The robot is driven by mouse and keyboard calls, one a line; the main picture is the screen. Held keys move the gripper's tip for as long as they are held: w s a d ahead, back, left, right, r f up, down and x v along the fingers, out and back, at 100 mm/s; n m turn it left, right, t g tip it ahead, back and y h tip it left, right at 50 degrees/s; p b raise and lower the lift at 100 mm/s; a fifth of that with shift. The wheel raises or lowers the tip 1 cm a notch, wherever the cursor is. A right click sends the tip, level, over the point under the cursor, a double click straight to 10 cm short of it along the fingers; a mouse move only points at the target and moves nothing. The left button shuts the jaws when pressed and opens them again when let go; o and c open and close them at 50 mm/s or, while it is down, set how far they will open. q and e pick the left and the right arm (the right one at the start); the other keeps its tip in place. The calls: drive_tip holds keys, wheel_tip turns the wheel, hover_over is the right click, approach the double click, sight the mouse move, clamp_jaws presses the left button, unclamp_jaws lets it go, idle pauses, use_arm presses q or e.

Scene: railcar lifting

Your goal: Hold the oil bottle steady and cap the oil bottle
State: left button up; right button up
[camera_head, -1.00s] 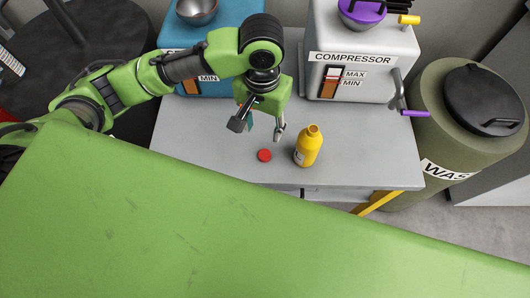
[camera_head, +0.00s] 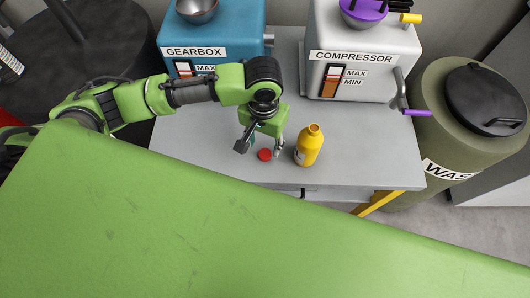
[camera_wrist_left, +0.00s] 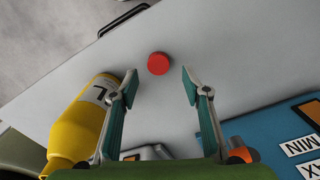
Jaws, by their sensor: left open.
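The yellow oil bottle (camera_head: 308,147) stands upright and uncapped on the grey table. In the left wrist view the bottle (camera_wrist_left: 80,125) is at the left, just outside one finger. The red cap (camera_head: 265,155) lies on the table to the left of the bottle. In the left wrist view the cap (camera_wrist_left: 158,63) lies centred ahead of the fingertips. My left gripper (camera_head: 260,150) is open and empty, above the cap, with one finger close to the bottle. In the left wrist view its fingers (camera_wrist_left: 160,78) are spread wide. My right gripper is not in view.
The blue gearbox box (camera_head: 228,42) and the grey compressor box (camera_head: 385,62) stand at the back of the table (camera_head: 375,150). A crank with a purple handle (camera_head: 416,113) sticks out at the compressor's right. An olive waste barrel (camera_head: 430,130) stands to the right. The table's right side is clear.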

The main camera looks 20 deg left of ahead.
sight(265, 154)
use_arm(q)
wheel_tip(265, 154, down, 5)
drive_tip(key=shift+d+r, duration=0.15)
drive_tip(key=c, duration=0.8)
